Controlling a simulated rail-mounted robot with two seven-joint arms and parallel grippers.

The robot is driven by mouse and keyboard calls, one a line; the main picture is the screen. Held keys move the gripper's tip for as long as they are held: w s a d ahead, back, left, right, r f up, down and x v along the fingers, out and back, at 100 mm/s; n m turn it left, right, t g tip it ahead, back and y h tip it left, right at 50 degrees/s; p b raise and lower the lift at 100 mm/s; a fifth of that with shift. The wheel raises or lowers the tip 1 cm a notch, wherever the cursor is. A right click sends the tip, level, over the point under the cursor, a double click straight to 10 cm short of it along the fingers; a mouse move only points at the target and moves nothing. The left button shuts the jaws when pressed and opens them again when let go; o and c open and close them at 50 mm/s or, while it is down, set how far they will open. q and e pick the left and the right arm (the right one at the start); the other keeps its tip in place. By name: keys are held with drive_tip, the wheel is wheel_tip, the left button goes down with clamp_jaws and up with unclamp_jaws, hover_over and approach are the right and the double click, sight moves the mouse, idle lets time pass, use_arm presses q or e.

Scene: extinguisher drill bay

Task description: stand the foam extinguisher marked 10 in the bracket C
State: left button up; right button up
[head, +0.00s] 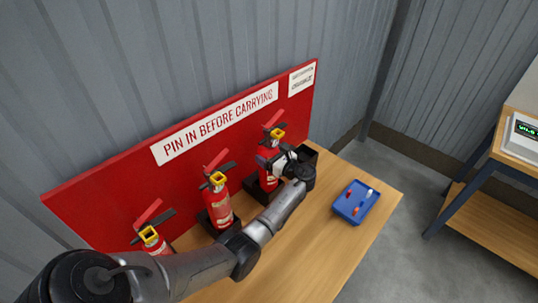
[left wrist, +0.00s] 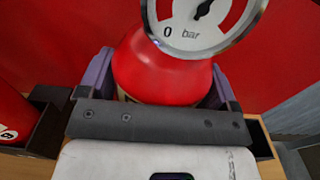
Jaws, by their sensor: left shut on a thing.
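My left gripper (head: 277,166) is shut on the rightmost red extinguisher (head: 267,180), around its upper body, at the right end of the row. In the left wrist view the gripper's pads (left wrist: 158,88) sit on both sides of the red extinguisher (left wrist: 165,82), with its pressure gauge (left wrist: 200,18) close above. Two more extinguishers, a middle one (head: 221,207) and a left one (head: 153,243), stand to the left. I cannot read the number or any bracket letter. My right gripper is not in view.
A red backboard (head: 110,190) with a "PIN IN BEFORE CARRYING" sign (head: 215,125) stands behind the wooden bench (head: 310,235). A blue tray (head: 346,210) with small red and white items lies on the right. The bench front around it is clear. Another table (head: 500,190) stands far right.

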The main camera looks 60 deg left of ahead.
use_arm(q)
drive_tip(key=shift+r, duration=0.3)
drive_tip(key=shift+f+b, duration=0.4)
drive_tip(key=shift+f, duration=0.35)
idle(0.7)
drive_tip(key=o, duration=1.2)
drive_tip(key=shift+w+a, duration=0.1)
drive_tip(key=shift+f, duration=0.4)
drive_tip(key=shift+r+v, duration=0.2)
drive_tip(key=shift+v, duration=3.25)
drive_tip(key=shift+r+v, duration=0.2)
drive_tip(key=shift+v, duration=3.25)
